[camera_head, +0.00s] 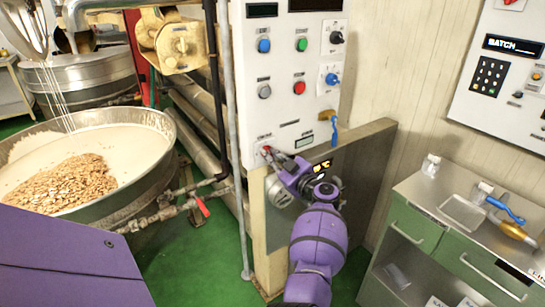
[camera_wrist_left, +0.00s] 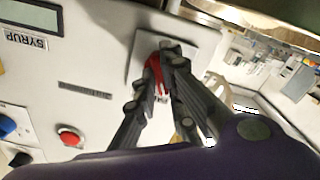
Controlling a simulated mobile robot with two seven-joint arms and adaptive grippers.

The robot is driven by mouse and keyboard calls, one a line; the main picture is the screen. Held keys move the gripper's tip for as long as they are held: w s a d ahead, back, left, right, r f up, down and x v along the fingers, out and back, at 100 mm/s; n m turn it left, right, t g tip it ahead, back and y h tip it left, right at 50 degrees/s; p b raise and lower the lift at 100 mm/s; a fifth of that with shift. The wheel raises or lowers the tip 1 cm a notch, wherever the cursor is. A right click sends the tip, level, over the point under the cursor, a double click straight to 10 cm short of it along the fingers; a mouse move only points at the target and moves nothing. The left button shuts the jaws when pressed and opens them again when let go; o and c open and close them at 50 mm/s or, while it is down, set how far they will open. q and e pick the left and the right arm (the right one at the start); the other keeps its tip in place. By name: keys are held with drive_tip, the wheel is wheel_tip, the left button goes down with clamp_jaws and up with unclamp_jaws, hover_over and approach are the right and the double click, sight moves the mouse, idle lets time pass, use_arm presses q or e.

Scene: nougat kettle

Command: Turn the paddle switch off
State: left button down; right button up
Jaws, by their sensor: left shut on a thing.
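The paddle switch is a red lever on a small pale plate low on the white control panel. Only a bit of its red (camera_head: 266,150) shows in the head view. In the left wrist view the red lever (camera_wrist_left: 155,74) stands between dark finger pads against its plate (camera_wrist_left: 140,62). My left gripper (camera_head: 269,153) reaches up to the panel and is shut on this lever. The fingers hide much of the lever, so I cannot tell its exact position. My right gripper is not in view.
The control panel (camera_head: 246,105) carries blue, green and red buttons and knobs close above the gripper. A steel kettle (camera_head: 160,165) with nougat and nuts stands at the left.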

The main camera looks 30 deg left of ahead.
use_arm(q)
drive_tip(key=n+b, duration=0.1)
drive_tip(key=n, duration=1.1)
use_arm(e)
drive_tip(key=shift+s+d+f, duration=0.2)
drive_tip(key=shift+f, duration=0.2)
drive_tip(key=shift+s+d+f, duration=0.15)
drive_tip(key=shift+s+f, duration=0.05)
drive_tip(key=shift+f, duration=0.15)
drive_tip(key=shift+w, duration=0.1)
use_arm(q)
drive_tip(key=c, duration=1.8)
unclamp_jaws()
drive_tip(key=v, duration=0.7)
drive_tip(key=shift+s+d, duration=0.1)
drive_tip(key=shift+d, duration=0.15)
